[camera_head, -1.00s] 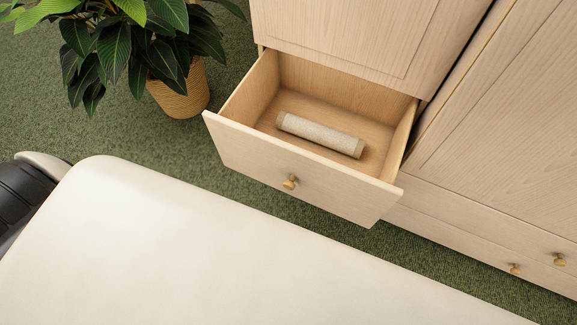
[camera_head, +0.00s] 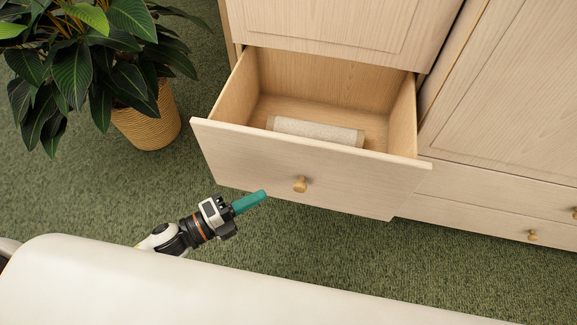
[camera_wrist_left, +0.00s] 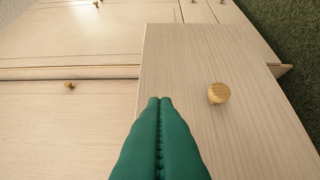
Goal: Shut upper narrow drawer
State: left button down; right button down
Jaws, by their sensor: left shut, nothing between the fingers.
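The narrow drawer (camera_head: 248,158) stands pulled out of the light wood cabinet, with a rolled pale cloth (camera_head: 316,131) lying inside. Its front carries a round wooden knob (camera_head: 300,185). My left gripper (camera_head: 262,193), with green fingers, is shut and empty in front of the drawer front, a little left of the knob. In the left wrist view the closed fingers (camera_wrist_left: 160,102) point at the drawer front (camera_wrist_left: 200,60), with the knob (camera_wrist_left: 218,93) to their right. I cannot tell whether the fingertips touch the front. My right gripper is not in view.
A cabinet door (camera_head: 340,22) is above the open drawer. Closed lower drawers (camera_head: 480,205) and a tall door (camera_head: 510,100) are at the right. A potted plant (camera_head: 147,120) stands at the left. Green carpet (camera_head: 300,245) lies clear before the drawer.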

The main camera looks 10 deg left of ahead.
aim_at(308, 156)
pick_arm(q)
jog(key=x, duration=0.3)
jog(key=w+a+x, duration=0.1)
jog(key=x, duration=0.7)
jog(key=shift+w+a, duration=0.2)
jog(key=shift+w, duration=0.7)
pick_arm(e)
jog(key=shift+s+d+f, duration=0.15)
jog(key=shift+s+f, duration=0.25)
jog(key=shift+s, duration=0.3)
